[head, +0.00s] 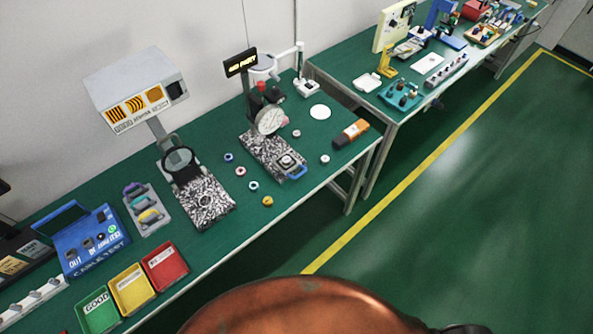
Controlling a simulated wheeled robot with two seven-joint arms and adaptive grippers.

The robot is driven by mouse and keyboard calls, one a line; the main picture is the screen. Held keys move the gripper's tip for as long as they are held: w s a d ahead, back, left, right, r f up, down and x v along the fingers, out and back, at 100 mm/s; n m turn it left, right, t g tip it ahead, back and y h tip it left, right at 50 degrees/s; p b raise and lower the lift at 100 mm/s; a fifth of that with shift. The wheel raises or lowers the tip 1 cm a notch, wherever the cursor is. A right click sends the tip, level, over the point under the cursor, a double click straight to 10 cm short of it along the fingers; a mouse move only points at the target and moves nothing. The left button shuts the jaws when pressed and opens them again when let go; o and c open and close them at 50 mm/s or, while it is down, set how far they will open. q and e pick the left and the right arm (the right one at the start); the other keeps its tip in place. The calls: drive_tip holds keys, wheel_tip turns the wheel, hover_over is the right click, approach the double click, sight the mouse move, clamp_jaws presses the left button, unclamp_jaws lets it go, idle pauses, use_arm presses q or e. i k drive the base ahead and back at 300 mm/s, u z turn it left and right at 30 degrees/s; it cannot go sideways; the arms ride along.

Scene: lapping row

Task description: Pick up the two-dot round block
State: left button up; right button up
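Several small round blocks lie on the green bench between the two speckled stone plates: a blue one (228,157), a pink one (240,171), a pale teal one (254,186) and a yellow one (267,201). Dots on the blocks are too small to make out, so I cannot tell which has two. Neither of my grippers shows in the head view.
A dial gauge stand (268,120) and a magnifier (180,160) stand on the bench (290,212). Green (97,312), yellow (132,289) and red (165,267) trays sit at the front left. An orange-black tool (350,134) lies right. The floor beyond the yellow line is clear.

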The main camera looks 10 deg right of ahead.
sight(287, 159)
drive_tip(key=k, duration=0.5)
drive_tip(key=z, duration=1.3)
drive_tip(key=i, duration=1.15)
drive_tip(key=u, duration=2.85)
